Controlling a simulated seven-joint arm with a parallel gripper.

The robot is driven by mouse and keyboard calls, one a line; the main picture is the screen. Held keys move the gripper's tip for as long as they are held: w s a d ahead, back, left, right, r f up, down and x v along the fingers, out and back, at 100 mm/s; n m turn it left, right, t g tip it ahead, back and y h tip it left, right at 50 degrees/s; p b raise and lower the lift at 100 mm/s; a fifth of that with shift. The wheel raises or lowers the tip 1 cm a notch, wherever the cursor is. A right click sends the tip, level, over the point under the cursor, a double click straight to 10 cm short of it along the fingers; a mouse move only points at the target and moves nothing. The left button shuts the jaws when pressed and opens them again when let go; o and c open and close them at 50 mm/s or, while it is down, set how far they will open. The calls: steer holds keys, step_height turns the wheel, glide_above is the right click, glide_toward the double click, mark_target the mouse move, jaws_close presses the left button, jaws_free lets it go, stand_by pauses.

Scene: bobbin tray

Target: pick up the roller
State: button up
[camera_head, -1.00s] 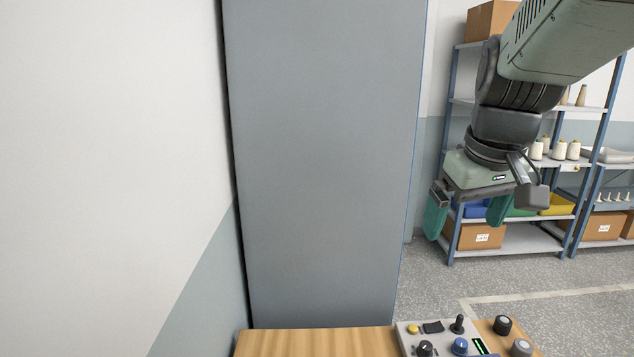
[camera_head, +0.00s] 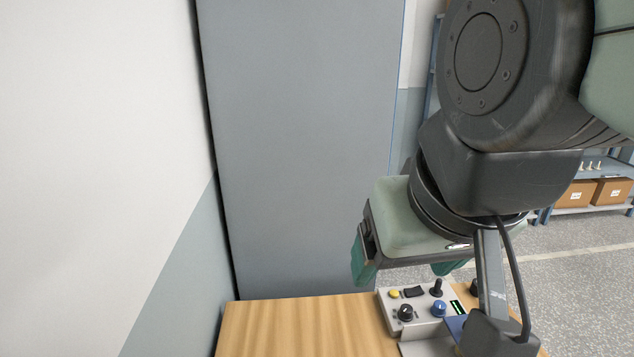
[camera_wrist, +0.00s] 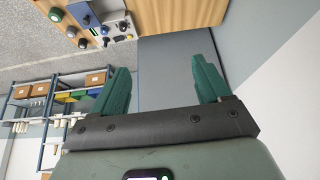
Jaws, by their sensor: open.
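My gripper (camera_head: 408,266) is open and empty, with two green fingers, and hangs above the far part of the wooden table near the control panel. In the wrist view its fingers (camera_wrist: 160,68) stand wide apart with nothing between them. I cannot make out with certainty which thing is the roller. A dark short cylinder (camera_head: 475,287) beside the panel is mostly hidden by my arm.
The grey control panel (camera_head: 385,312) carries knobs, a joystick and buttons. The wooden table (camera_head: 300,325) is bare on its left. A tall grey cabinet (camera_head: 300,150) stands behind it, and a white wall (camera_head: 90,150) is on the left. Shelves with boxes (camera_head: 575,194) are at the back right.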

steer(key=w+d+r+h, duration=0.2)
steer(key=w+d+r, duration=0.15)
steer(key=w, duration=0.25)
steer(key=w+d+f+m+h, duration=0.1)
steer(key=w+d+f+m, duration=0.1)
steer(key=w+d, duration=0.4)
steer(key=w+d+f+m+h, duration=0.15)
steer(key=w+d, duration=0.25)
steer(key=w, duration=0.4)
steer(key=m+g+y, duration=0.1)
steer(key=m+g, duration=0.1)
steer(key=m, duration=0.4)
glide_above(480, 283)
steer(key=s+a, duration=0.3)
step_height(480, 283, down, 33)
steer(key=x, duration=0.6)
steer(key=shift+s+d, duration=0.1)
steer(key=shift+x, duration=2.85)
steer(key=c, duration=1.1)
steer(key=shift+c, duration=0.2)
